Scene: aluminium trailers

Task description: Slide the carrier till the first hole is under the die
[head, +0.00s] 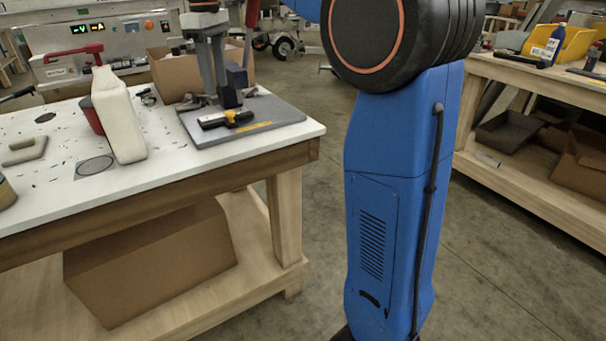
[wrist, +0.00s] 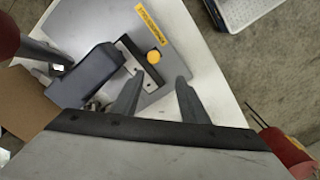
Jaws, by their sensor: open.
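The carrier (head: 213,122) is a short dark bar with a yellow knob (head: 240,116), lying on a grey base plate (head: 277,110) on the white bench. In the wrist view the carrier (wrist: 131,48) and its round yellow knob (wrist: 153,57) stick out from the blue-grey press head (wrist: 92,76). The head covers the carrier's inner end and the die, so I cannot tell which hole is under it. My gripper (head: 219,97) points down over the plate. In the wrist view its two fingers (wrist: 158,80) are apart and empty, close to the knob and not around it.
A red lever handle (head: 251,13) rises by the press. A pale jug (head: 120,115) and a red container (head: 90,115) stand left of the plate. A cardboard box (head: 172,72) is behind. The bench front right of the jug is mostly clear.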

